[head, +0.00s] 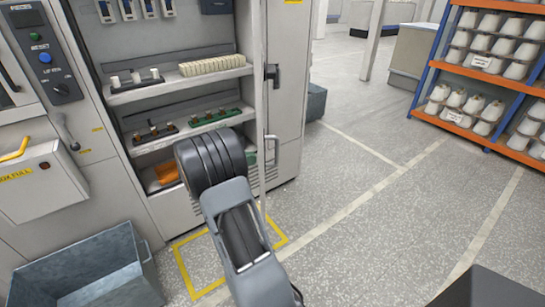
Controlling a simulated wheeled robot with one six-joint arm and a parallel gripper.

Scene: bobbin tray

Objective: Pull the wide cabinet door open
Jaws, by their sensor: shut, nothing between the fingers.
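The wide cabinet door (290,100) stands open at the right of the cabinet (228,50). Its free edge points toward me and its outer face is turned to the right. A dark latch (272,76) and an upright bar handle (271,151) sit near that free edge. The cabinet's shelves show through the opening. My arm reaches up from the bottom centre and covers the lower part of the opening and the door's lower edge. My gripper is hidden behind the arm, so I cannot see whether it touches the door.
Shelves hold a row of cream bobbins (212,65) and a green tray (216,117). A grey bin (90,270) stands on the floor at lower left. A control panel (45,55) is at left. A bobbin rack (490,75) stands at right. Floor between is clear.

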